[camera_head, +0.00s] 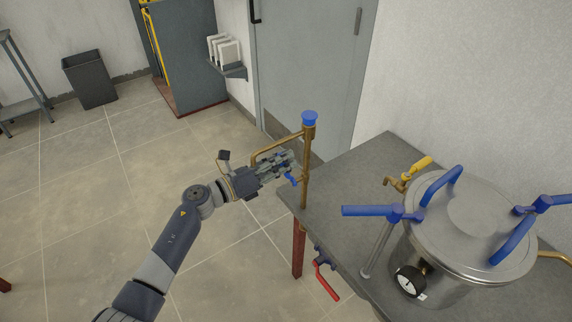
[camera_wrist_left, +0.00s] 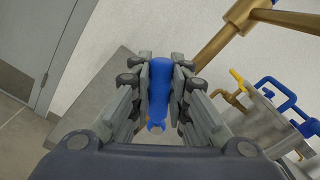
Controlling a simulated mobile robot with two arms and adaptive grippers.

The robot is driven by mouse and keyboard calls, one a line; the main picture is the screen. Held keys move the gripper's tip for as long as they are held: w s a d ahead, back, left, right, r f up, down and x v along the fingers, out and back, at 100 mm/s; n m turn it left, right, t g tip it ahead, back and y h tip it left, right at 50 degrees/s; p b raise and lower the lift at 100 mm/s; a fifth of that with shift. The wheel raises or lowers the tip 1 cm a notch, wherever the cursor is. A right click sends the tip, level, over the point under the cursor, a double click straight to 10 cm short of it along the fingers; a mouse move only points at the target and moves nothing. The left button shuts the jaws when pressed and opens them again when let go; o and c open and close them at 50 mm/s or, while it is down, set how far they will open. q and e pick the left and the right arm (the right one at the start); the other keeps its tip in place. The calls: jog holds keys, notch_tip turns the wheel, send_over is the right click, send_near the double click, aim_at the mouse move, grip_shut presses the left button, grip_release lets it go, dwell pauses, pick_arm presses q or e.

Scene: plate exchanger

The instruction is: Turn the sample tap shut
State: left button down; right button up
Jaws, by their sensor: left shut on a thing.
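A brass standpipe (camera_head: 305,190) rises at the left edge of the grey bench, with a side pipe and a blue cap (camera_head: 309,118) on top. A small blue tap handle (camera_head: 292,179) sits beside this pipe, partly hidden by my left gripper (camera_head: 288,163). In the left wrist view the blue handle (camera_wrist_left: 160,90) lies lengthwise between the two fingers, which are shut on it. My right gripper is not in view.
A steel vessel (camera_head: 470,215) with blue clamp handles and a gauge (camera_head: 410,282) stands on the grey bench (camera_head: 345,185). A red-handled valve (camera_head: 325,278) hangs below the bench's front edge. A grey door (camera_head: 305,75) is behind.

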pick_arm(q)
notch_tip(320, 180, down, 6)
jog(key=w+a+n+b, duration=0.1)
jog(key=w+n+b, duration=0.1)
jog(key=n, duration=0.9)
jog(key=shift+w+a+r, duration=0.15)
jog(key=shift+a+r, duration=0.1)
jog(key=shift+a, duration=0.1)
jog(key=c, duration=1.5)
grip_release()
jog(key=v, duration=1.2)
